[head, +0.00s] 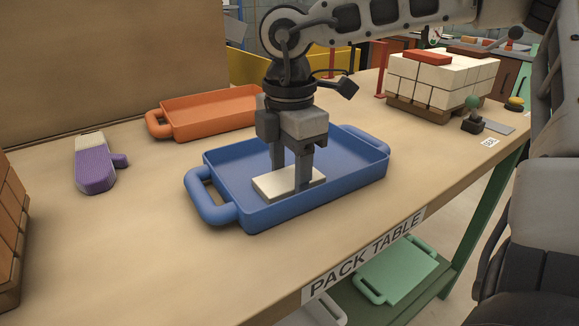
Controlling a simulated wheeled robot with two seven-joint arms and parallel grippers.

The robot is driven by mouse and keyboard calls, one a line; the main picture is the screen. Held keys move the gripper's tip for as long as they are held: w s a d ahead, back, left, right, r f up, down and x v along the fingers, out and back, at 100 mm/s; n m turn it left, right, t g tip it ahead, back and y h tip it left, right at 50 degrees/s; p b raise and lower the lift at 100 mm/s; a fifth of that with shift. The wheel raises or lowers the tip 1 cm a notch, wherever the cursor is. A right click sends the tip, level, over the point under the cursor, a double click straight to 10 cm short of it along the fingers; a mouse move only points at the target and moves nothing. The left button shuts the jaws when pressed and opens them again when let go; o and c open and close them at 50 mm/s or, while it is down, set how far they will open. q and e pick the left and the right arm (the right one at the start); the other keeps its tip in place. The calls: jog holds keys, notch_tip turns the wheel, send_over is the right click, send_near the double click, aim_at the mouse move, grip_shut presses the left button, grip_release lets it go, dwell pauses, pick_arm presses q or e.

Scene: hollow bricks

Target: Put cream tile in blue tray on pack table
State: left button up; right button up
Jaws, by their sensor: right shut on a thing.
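The blue tray (349,191) stands on the pack table (120,248), with a handle at each end. My right gripper (290,187) reaches down into the tray and is shut on the cream tile (268,187). The tile is flat and level in the left half of the tray. I cannot tell whether it touches the tray floor. The fingers hide part of the tile. My left gripper is not in view.
An orange tray (212,112) stands behind the blue one. A purple mitten (93,166) lies at the left. Stacked white bricks (440,77) stand at the back right. A green tray (398,268) is on the shelf below. The table's front left is clear.

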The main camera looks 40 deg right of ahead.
aim_at(289, 177)
jog(key=o, duration=0.8)
jog(key=shift+f, duration=0.1)
jog(key=shift+c, duration=0.2)
jog(key=shift+r+p, duration=0.3)
jog(key=shift+r, duration=0.1)
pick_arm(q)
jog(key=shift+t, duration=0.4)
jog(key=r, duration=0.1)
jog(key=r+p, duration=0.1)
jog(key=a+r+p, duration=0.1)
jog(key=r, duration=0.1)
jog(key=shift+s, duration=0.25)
pick_arm(e)
notch_tip(289, 177, up, 12)
jog(key=shift+f, duration=0.25)
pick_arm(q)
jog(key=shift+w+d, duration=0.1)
